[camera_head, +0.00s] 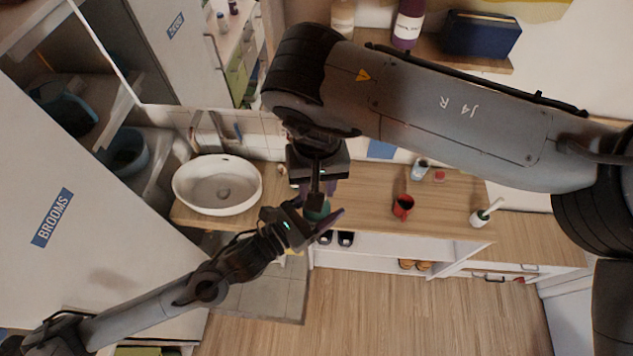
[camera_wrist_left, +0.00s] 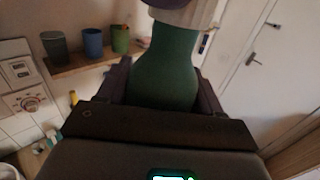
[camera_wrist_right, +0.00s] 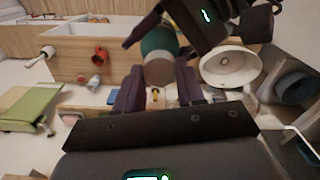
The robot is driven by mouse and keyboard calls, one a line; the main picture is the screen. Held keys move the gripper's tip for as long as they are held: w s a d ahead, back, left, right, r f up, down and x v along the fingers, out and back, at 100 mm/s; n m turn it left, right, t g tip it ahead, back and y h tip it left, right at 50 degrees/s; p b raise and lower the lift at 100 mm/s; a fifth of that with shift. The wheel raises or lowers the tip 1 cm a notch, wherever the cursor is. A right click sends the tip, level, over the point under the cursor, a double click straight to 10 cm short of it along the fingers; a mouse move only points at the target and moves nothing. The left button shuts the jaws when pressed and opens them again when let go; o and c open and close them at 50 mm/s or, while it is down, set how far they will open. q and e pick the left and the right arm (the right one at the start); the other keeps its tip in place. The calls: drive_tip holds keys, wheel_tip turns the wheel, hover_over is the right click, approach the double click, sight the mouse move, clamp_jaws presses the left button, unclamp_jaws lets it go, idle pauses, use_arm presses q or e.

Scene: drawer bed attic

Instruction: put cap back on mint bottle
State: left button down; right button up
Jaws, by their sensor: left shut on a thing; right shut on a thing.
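The green mint bottle (camera_head: 317,211) is in the grip of my left gripper (camera_head: 318,220), above the front of the counter. In the left wrist view the bottle (camera_wrist_left: 167,70) stands between the left fingers, narrowing towards its top. A pale cap (camera_wrist_left: 184,12) is at the bottle's top, partly cut off by the frame edge; no gap shows between them. In the right wrist view my right gripper (camera_wrist_right: 158,88) is shut on the cap (camera_wrist_right: 160,70), with the green bottle (camera_wrist_right: 158,40) right beyond it. In the head view the right gripper comes down from above and hides the cap.
The wooden counter (camera_head: 368,208) carries a white basin (camera_head: 218,184) at left, a red mug (camera_head: 402,206) and a white holder with a brush (camera_head: 479,218) at right. A shelf above holds a purple bottle (camera_head: 408,22) and a blue box (camera_head: 481,35).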

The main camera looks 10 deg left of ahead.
drive_tip(key=m, duration=0.4)
drive_tip(key=o, duration=1)
drive_tip(key=shift+r, duration=2.25)
drive_tip(key=shift+c, duration=0.2)
